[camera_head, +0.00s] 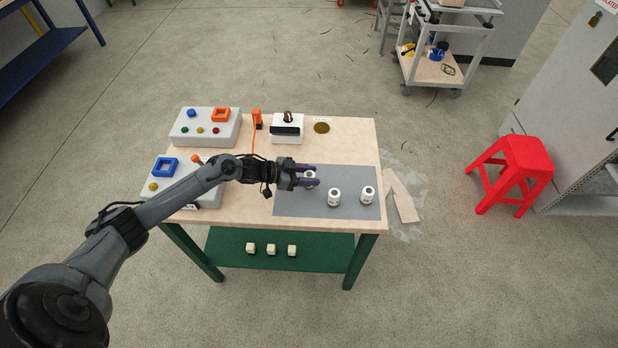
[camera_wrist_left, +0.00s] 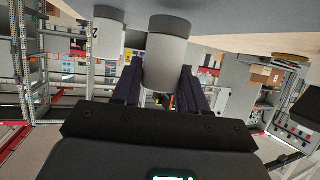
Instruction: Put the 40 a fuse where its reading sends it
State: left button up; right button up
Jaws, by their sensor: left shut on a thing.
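My left gripper (camera_head: 314,176) is over the grey mat (camera_head: 290,205), its fingers on both sides of a white cylindrical fuse (camera_head: 310,181). In the left wrist view this fuse (camera_wrist_left: 166,62) stands between the fingers, with a dark grey end cap; no rating is readable on it. Two more fuses stand on the mat, one in the middle (camera_head: 334,198) and one at the right (camera_head: 368,195). One grey box has an orange square frame (camera_head: 221,115); another has a blue square frame (camera_head: 165,167). A white device with a black front (camera_head: 287,129) stands at the back. My right gripper is not in view.
An orange upright piece (camera_head: 257,118) with a cord stands between the back box and the device. A brown disc (camera_head: 321,127) lies on the table's back right. Several small cream blocks (camera_head: 271,250) are on the green lower shelf. A red stool (camera_head: 513,171) stands off right.

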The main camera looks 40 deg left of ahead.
pick_arm(q)
jog(key=shift+f, duration=0.55)
jog(key=shift+f, duration=0.2)
jog(key=o, duration=1.1)
jog(key=shift+r, duration=0.15)
